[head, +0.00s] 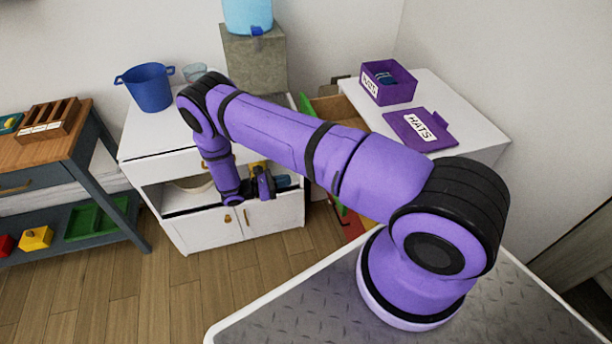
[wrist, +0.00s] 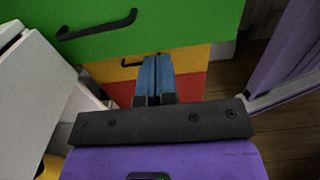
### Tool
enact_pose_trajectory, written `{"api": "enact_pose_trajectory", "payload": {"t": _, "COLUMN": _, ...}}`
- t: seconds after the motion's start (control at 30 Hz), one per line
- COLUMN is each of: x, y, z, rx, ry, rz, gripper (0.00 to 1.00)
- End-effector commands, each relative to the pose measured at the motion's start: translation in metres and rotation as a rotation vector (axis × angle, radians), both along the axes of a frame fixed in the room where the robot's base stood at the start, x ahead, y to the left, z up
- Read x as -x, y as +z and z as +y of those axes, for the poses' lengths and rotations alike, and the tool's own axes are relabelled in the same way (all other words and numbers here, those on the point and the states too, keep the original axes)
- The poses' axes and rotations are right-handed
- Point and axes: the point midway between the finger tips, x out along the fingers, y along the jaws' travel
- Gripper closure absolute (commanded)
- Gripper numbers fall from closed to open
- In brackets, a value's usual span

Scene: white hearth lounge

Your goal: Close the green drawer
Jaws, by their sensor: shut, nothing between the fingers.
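The green drawer shows its green front (wrist: 190,22) with a black bar handle (wrist: 97,24) across the top of the wrist view. In the head view a strip of its green front (head: 305,104) and its wooden inside (head: 333,108) show, so it stands pulled out from the white-topped chest (head: 460,105). My arm hides much of the chest. My gripper (head: 283,181) is shut and empty, low in front of the chest. In the wrist view its blue fingertips (wrist: 155,62) point toward the drawer fronts, near the green front's lower edge; I cannot tell whether they touch.
Below the green front are a yellow drawer (wrist: 190,60) with a black handle and a red drawer (wrist: 192,86). A white cabinet (head: 205,232) stands close on the left. A purple box (head: 400,92) and purple HATS lid (head: 405,128) rest on the chest. Wooden floor lies in front.

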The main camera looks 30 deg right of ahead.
Motion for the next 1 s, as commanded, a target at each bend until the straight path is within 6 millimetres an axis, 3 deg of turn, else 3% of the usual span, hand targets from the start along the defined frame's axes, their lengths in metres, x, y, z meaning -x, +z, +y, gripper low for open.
{"api": "enact_pose_trajectory", "payload": {"t": 0.6, "x": 0.03, "y": 0.001, "z": -0.101, "rx": 0.0, "ry": -0.005, "rz": 0.001, "gripper": 1.0}}
{"api": "enact_pose_trajectory", "payload": {"t": 0.8, "x": 0.035, "y": 0.001, "z": -0.122, "rx": -0.001, "ry": -0.003, "rz": 0.0, "gripper": 1.0}}
{"api": "enact_pose_trajectory", "payload": {"t": 1.0, "x": 0.038, "y": 0.001, "z": -0.13, "rx": -0.001, "ry": -0.003, "rz": 0.0, "gripper": 1.0}}
